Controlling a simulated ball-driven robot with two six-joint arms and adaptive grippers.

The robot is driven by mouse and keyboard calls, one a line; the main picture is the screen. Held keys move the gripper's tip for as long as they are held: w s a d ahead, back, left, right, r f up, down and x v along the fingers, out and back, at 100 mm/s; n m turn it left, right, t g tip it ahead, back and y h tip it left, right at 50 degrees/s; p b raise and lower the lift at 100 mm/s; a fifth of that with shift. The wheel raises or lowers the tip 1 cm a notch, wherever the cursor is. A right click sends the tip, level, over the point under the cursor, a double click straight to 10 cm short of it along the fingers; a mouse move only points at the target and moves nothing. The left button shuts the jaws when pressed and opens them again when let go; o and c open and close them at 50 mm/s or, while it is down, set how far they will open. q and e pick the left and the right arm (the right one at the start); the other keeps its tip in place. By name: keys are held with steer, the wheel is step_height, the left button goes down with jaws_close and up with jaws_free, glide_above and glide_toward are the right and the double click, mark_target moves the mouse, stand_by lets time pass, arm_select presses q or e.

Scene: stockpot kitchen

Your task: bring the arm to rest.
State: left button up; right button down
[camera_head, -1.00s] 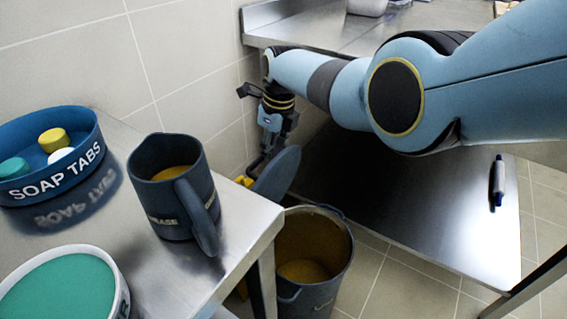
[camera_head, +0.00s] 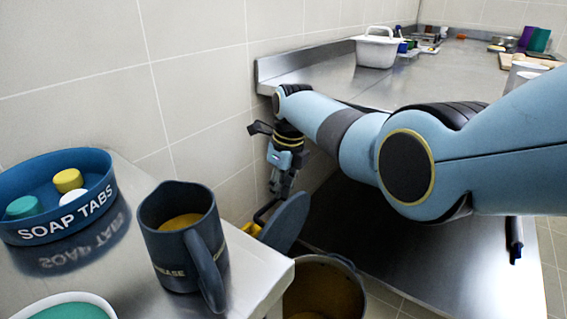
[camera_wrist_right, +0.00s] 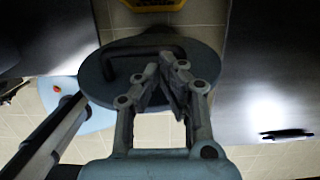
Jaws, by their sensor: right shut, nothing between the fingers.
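My right arm reaches in from the right in the head view. My right gripper (camera_head: 282,190) hangs pointing down between the two steel counters, next to the tiled wall. In the right wrist view my right gripper (camera_wrist_right: 163,62) shows with its fingertips together and nothing between them. A round blue-grey disc with a bar handle, like a lid (camera_wrist_right: 97,82), is beyond the fingertips; it also shows tilted below the gripper in the head view (camera_head: 287,222). I cannot tell whether the fingers touch it. My left gripper is not in view.
A grey jug (camera_head: 165,245) and a blue soap-tab bowl (camera_head: 20,228) stand on the left counter. A bucket (camera_head: 350,285) is on the floor below. A white tub (camera_head: 376,50) stands on the far counter.

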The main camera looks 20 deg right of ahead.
step_height(320, 180, up, 9)
steer(key=s+d, duration=0.1)
steer(key=s+d+f+n+h, duration=0.1)
steer(key=s+d+f+n, duration=0.4)
steer(key=s, duration=0.4)
steer(key=s+d+f+n, duration=0.2)
steer(key=s+f+n, duration=0.3)
steer(key=s+n, duration=0.3)
steer(key=s+d+r+n+t+h, duration=0.1)
steer(key=s+d+r+n, duration=0.1)
steer(key=s+n, duration=0.8)
steer(key=s+d+r+n, duration=0.1)
steer(key=s+r+n, duration=0.35)
steer(key=s, duration=0.95)
steer(key=s+d+f+n+g, duration=0.1)
steer(key=s+d+f, duration=0.1)
steer(key=f, duration=1.3)
steer(key=s+d+f+n, duration=0.1)
steer(key=f, duration=1.3)
steer(key=s+f+g, duration=0.1)
steer(key=s+f, duration=1.3)
steer(key=s, duration=0.4)
steer(key=shift+d+m, duration=0.35)
steer(key=shift+d, duration=0.1)
